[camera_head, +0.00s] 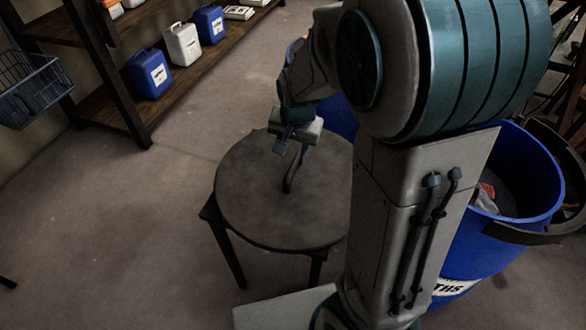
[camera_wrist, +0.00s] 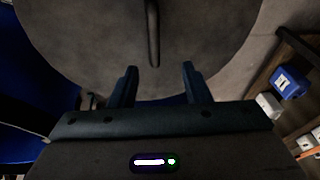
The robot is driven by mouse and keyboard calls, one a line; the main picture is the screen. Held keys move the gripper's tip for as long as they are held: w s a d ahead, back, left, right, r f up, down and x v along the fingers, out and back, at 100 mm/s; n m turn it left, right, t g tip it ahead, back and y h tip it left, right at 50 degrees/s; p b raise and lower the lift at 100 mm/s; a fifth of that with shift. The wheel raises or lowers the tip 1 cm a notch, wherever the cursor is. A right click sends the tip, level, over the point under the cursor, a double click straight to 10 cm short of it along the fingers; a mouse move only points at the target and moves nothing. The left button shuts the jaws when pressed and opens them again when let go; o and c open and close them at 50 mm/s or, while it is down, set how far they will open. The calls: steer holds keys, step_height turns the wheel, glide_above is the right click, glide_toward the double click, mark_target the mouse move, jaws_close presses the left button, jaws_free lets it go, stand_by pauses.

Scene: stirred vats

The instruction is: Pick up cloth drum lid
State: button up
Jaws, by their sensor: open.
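The round dark-grey lid (camera_head: 250,205) lies flat on a small dark stand with legs (camera_head: 231,255). A dark bar handle (camera_head: 288,181) runs across its middle. In the wrist view the lid (camera_wrist: 90,45) fills the upper part, and the handle (camera_wrist: 153,35) points up between the line of my fingers. My gripper (camera_head: 290,145) is above the far part of the lid; in the wrist view my gripper (camera_wrist: 159,68) is open and empty, its fingertips short of the handle. The open blue drum (camera_head: 480,245), its label partly hidden and ending in "THS", stands right of my arm.
A wooden shelf (camera_head: 110,110) at the upper left holds blue and white jugs (camera_head: 183,44). A blue wire basket (camera_head: 35,90) hangs at the left edge. Another blue container (camera_head: 338,118) stands behind my arm. The floor (camera_head: 100,230) left of the stand is clear.

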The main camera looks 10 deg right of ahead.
mark_target(293, 165)
steer(key=b+x, duration=0.1)
steer(key=x, duration=0.7)
steer(key=shift+d+f+b, duration=0.1)
steer(key=shift+f+b, duration=0.1)
steer(key=shift+b, duration=0.15)
steer(key=x, duration=0.3)
steer(key=b+x, duration=0.1)
steer(key=x, duration=0.1)
steer(key=shift+s+d, duration=0.2)
steer(key=shift+d, duration=0.15)
jaws_close()
stand_by(0.5)
